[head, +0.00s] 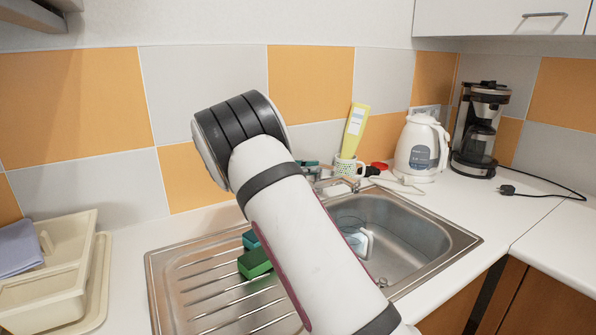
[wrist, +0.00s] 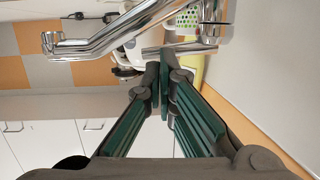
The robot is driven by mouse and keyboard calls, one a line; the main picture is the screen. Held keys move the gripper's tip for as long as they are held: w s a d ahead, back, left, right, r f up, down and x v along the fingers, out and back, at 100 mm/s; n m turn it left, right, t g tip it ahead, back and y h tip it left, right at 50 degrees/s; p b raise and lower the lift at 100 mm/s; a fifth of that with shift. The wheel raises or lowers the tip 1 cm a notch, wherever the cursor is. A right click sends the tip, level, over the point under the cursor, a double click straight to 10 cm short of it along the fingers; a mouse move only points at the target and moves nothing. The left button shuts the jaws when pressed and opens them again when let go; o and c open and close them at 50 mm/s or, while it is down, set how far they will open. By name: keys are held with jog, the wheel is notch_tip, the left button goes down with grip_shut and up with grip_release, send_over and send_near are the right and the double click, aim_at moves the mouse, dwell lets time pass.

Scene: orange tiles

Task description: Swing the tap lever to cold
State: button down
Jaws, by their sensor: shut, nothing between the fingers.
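The chrome tap (head: 337,187) stands at the back of the steel sink in the head view, partly hidden by my arm. In the wrist view the tap (wrist: 110,32) is large at the top, with its long spout reaching to the left. A slim chrome bar, apparently the lever (wrist: 180,50), juts out beside the tap body. My gripper (wrist: 159,76) is shut and empty, its fingertips just below that bar in the picture. I cannot tell whether they touch it. In the head view my gripper is hidden behind my arm.
A dotted mug (head: 347,167), a yellow bottle (head: 355,130), a white kettle (head: 421,148) and a coffee maker (head: 479,130) stand behind and right of the sink (head: 440,232). Green sponges (head: 255,263) lie on the drainer. A cream dish rack (head: 70,290) is at left.

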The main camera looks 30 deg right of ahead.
aim_at(332, 167)
jog(key=shift+x, duration=1.95)
jog(key=shift+s+d+r+n+t+p, duration=0.1)
jog(key=shift+d+n+t+p, duration=0.1)
jog(key=shift+n+t+p, duration=0.25)
jog(key=shift+d+n+t, duration=0.2)
jog(key=shift+n+t, duration=0.05)
jog(key=shift+t, duration=0.2)
jog(key=shift+s+d+n+t+y+p, duration=0.15)
jog(key=shift+d+n+t+y+p, duration=0.2)
jog(key=shift+p, duration=0.2)
jog(key=shift+d+n+t, duration=0.25)
jog(key=shift+n+t, duration=0.2)
jog(key=shift+t, duration=0.3)
jog(key=shift+d, duration=0.8)
